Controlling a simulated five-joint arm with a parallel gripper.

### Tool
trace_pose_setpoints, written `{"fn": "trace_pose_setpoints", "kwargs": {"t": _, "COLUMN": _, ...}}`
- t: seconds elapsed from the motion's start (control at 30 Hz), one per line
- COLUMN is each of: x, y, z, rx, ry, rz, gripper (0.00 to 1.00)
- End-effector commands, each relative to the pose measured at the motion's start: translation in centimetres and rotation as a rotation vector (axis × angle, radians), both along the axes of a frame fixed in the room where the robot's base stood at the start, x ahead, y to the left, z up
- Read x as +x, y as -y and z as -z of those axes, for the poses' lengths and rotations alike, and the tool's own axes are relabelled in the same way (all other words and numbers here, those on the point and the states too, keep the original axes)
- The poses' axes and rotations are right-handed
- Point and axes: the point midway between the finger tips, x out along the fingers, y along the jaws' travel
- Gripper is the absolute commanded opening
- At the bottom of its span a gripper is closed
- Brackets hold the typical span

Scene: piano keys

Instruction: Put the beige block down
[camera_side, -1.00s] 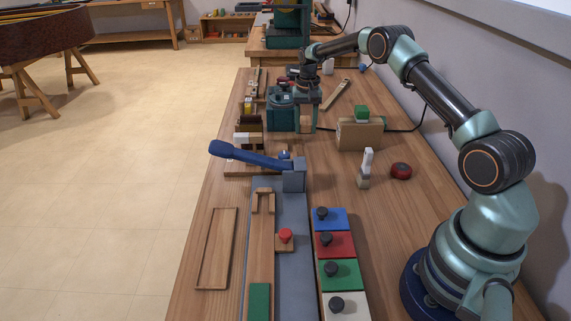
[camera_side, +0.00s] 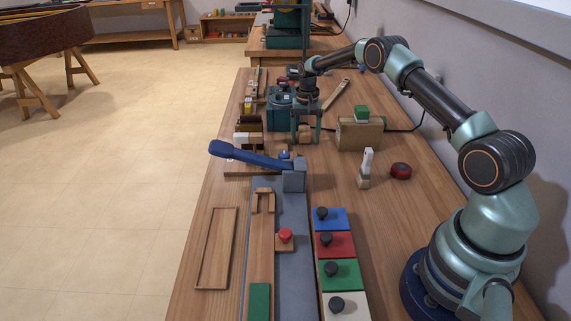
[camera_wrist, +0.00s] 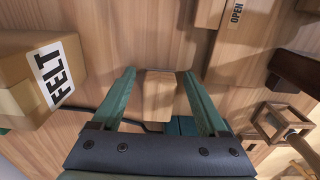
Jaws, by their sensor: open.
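The beige block (camera_wrist: 159,97) stands between the two green fingers of my gripper (camera_wrist: 157,73) in the wrist view. The fingers are spread, with a gap on each side of the block. In the side view my gripper (camera_side: 306,138) points down over the bench, and the beige block (camera_side: 305,132) shows between its fingers, low at bench level. The exact contact under the block is hard to make out.

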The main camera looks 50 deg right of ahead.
Motion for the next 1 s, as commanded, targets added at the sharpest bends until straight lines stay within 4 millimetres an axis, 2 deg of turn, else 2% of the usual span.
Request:
{"fn": "trace_pose_setpoints", "kwargs": {"t": 0.17, "x": 0.0, "y": 0.0, "z": -1.1, "rx": 0.000, "ry": 0.001, "rz": 0.000, "gripper": 0.77}}
{"fn": "trace_pose_setpoints", "kwargs": {"t": 0.6, "x": 0.1, "y": 0.0, "z": -9.5, "rx": -0.001, "ry": 0.003, "rz": 0.000, "gripper": 0.77}}
{"fn": "trace_pose_setpoints", "kwargs": {"t": 0.87, "x": 0.0, "y": 0.0, "z": -12.2, "rx": -0.001, "ry": 0.001, "rz": -0.001, "gripper": 0.77}}
{"fn": "trace_pose_setpoints", "kwargs": {"t": 1.0, "x": -0.1, "y": -0.9, "z": -14.0, "rx": -0.006, "ry": 0.018, "rz": -0.028, "gripper": 0.77}}
